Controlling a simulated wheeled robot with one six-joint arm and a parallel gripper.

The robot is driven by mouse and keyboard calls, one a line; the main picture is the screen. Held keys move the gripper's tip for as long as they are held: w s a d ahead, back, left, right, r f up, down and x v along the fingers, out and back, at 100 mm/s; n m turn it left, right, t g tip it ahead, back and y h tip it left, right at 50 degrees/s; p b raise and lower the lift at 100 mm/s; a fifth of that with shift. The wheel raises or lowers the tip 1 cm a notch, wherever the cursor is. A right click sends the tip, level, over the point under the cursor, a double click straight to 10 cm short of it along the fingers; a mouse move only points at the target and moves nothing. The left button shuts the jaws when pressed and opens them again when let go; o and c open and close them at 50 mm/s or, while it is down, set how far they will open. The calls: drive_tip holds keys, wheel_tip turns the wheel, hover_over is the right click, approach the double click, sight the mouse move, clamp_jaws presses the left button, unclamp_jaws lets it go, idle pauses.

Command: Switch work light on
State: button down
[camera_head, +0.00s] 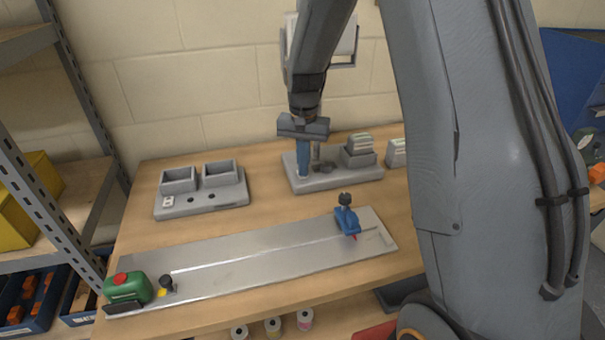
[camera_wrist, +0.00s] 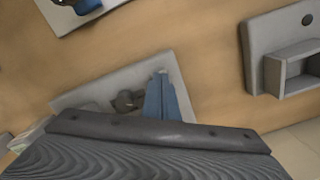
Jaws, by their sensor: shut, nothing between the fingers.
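What looks like the work light is a pale panel in a grey frame (camera_head: 345,45) at the back wall, partly hidden by my arm. I cannot tell whether it is lit. My gripper (camera_head: 303,176) is shut, blue fingers pointing down, at the left end of a grey base (camera_head: 350,178). In the wrist view the shut fingers (camera_wrist: 163,74) overlap this base (camera_wrist: 90,94). A dark knob-like part (camera_head: 324,167) sits on the base beside the fingers; it also shows in the wrist view (camera_wrist: 126,101). I cannot tell whether the fingers touch anything, nor which part is the light's switch.
A grey base with two tubs (camera_head: 202,208) stands left, with a small white plate (camera_head: 168,201). A long metal plate (camera_head: 260,258) lies in front, carrying a blue clamp (camera_head: 347,220) and a green container (camera_head: 128,289). A grey block (camera_head: 397,153) is at right.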

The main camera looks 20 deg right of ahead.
drive_tip(key=shift+f, duration=0.25)
drive_tip(key=shift+r, duration=0.1)
wheel_tip(320, 180, up, 7)
drive_tip(key=p, duration=0.4)
drive_tip(key=shift+p, duration=0.4)
idle(0.4)
drive_tip(key=s+f+n+b, duration=0.1)
drive_tip(key=s+n+b, duration=0.1)
drive_tip(key=s, duration=0.9)
drive_tip(key=s+f+n+t+b, duration=0.1)
drive_tip(key=s+f+n+b, duration=0.1)
drive_tip(key=s, duration=0.9)
drive_tip(key=shift+n+b, duration=0.8)
drive_tip(key=shift+n, duration=0.2)
